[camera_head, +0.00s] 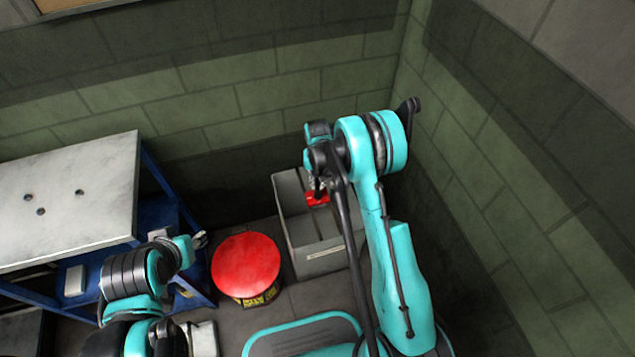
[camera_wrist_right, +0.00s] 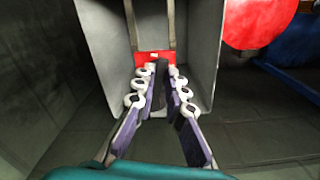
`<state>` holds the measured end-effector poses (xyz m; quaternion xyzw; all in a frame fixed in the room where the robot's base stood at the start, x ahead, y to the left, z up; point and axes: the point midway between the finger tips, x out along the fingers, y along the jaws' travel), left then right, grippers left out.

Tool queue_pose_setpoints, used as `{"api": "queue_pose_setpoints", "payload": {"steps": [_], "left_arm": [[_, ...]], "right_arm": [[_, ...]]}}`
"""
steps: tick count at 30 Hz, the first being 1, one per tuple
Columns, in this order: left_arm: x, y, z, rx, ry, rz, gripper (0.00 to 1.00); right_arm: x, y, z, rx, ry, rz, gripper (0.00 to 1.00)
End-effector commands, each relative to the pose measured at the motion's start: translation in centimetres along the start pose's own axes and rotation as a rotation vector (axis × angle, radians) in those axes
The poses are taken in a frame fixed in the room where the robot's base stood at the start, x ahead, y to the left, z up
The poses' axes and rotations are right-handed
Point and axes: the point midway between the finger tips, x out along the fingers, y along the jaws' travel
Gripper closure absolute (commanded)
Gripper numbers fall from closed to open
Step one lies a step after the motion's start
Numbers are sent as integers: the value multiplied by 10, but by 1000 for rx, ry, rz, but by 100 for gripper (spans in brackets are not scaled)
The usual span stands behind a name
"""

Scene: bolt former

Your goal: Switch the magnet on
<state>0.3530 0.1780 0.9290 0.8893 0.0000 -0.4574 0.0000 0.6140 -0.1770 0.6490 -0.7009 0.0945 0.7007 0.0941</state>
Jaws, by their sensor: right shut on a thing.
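A red block with a small white mark, seemingly the magnet (camera_head: 319,200), is inside a grey open box (camera_head: 325,254). In the right wrist view the magnet (camera_wrist_right: 143,60) is just beyond my fingertips. My right gripper (camera_head: 318,187) reaches down into the box. In its wrist view the right gripper (camera_wrist_right: 160,82) is shut on a dark upright handle (camera_wrist_right: 160,75) in front of the red block. The fingers hide part of the handle and block, and I cannot tell the switch position. My left gripper (camera_head: 200,240) is small and apart from the box, beside the workbench.
A red-topped round drum (camera_head: 246,264) stands just left of the box. A grey-topped workbench (camera_head: 75,205) with a blue frame is at the left. Brick walls (camera_head: 260,95) close off the back and right. The grey box walls rise around my right gripper.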

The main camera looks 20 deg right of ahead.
Motion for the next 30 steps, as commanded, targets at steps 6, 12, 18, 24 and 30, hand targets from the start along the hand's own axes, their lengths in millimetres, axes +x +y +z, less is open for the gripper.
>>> {"api": "queue_pose_setpoints", "payload": {"steps": [6,12,18,24,30], "left_arm": [[0,0,0,0,0,0,60],[0,0,0,0,0,0,60],[0,0,0,0,0,0,60],[0,0,0,0,0,0,60],[0,0,0,0,0,0,60]], "right_arm": [[0,8,-1,-153,0,-1,100],[0,13,-2,-274,0,-1,100],[0,13,-2,-281,0,-1,100],[0,13,-2,-280,0,-1,67],[0,13,-2,-279,0,-1,67]]}}
